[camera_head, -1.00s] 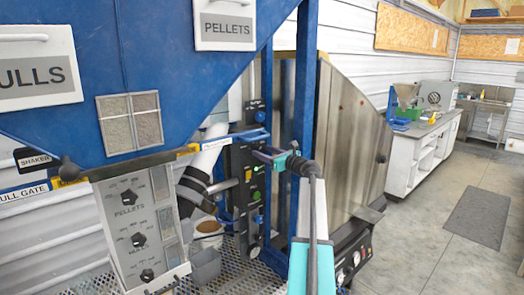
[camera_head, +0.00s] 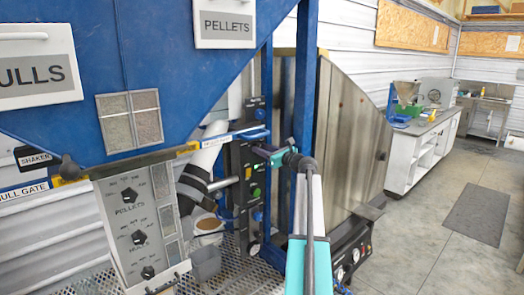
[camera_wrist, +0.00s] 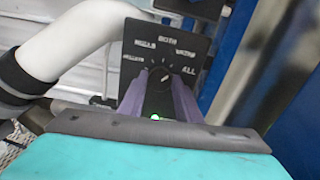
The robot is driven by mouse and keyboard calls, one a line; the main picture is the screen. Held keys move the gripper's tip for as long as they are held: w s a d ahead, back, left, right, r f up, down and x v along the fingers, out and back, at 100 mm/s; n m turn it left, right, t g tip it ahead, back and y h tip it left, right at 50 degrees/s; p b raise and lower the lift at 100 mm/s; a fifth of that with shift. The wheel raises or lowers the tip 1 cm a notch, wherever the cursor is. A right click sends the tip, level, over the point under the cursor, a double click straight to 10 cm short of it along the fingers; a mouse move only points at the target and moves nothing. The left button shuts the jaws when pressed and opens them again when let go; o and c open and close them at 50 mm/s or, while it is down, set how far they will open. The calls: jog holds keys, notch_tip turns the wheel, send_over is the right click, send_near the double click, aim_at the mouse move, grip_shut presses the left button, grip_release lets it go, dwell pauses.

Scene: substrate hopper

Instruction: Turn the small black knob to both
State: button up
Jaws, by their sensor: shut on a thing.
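The small black knob (camera_wrist: 160,88) sits on a black dial plate (camera_wrist: 138,75) in the wrist view. White labels arc above it: pellets, hulls, both, water and all, from left to right. My gripper (camera_wrist: 158,98) has its purple fingers on either side of the knob and is shut on it. A short pale mark at the knob's top leans up and right; which label it points at is hard to tell. In the head view my gripper (camera_head: 266,153) is at the upper part of the black control panel (camera_head: 245,205), and the knob is hidden.
A blue post (camera_head: 305,70) stands close to the right of my gripper. A white pipe (camera_wrist: 75,40) with a black collar is at the left in the wrist view. A grey panel with larger black knobs (camera_head: 139,237) hangs at the left.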

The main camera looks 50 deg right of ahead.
jog(key=shift+f+n+b, duration=0.1)
jog(key=shift+n+b, duration=0.3)
jog(key=shift+b, duration=0.15)
jog(key=n+b, duration=0.6)
jog(key=b, duration=0.1)
jog(key=shift+n+b, duration=0.4)
jog(key=shift+a, duration=0.1)
jog(key=o, duration=1.1)
jog(key=shift+c, duration=0.2)
jog(key=shift+s, duration=0.1)
jog(key=s+a+b, duration=0.1)
jog(key=s+b, duration=0.1)
jog(key=s, duration=1.1)
jog(key=shift+s, duration=0.35)
jog(key=shift+w, duration=0.1)
